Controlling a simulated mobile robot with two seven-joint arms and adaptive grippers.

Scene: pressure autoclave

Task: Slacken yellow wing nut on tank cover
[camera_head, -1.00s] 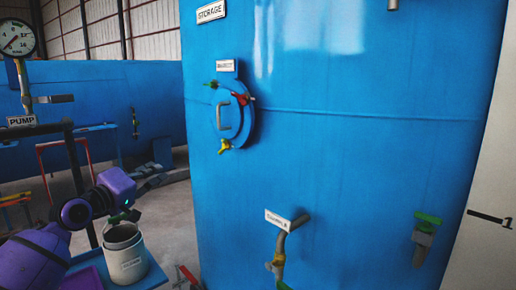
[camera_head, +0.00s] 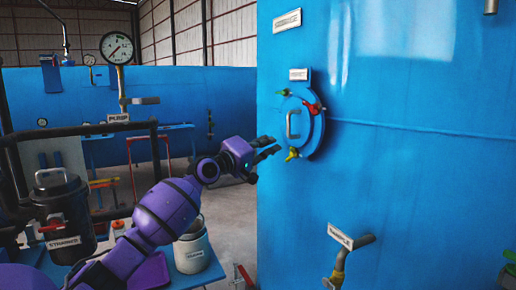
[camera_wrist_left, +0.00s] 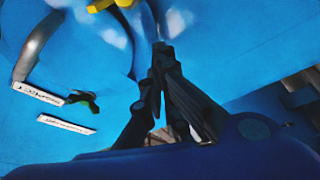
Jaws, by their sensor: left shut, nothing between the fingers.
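The yellow wing nut (camera_head: 292,154) sits at the lower left edge of the round blue tank cover (camera_head: 304,140). The cover has a grey handle (camera_head: 293,124), a green wing nut (camera_head: 284,92) at its upper left and a red one (camera_head: 313,108) at its right. My left gripper (camera_head: 273,146) is just left of the yellow wing nut, apart from it in the picture. In the left wrist view its fingers (camera_wrist_left: 162,52) converge at the tips, shut and empty. The yellow wing nut (camera_wrist_left: 108,4) shows partly at that view's top edge. My right gripper is out of view.
The blue tank wall (camera_head: 420,180) fills the right side. A labelled pipe (camera_head: 350,245) juts out below the cover. A white bucket (camera_head: 194,252), a dark strainer pot (camera_head: 62,210) and a pressure gauge (camera_head: 117,48) stand at the left.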

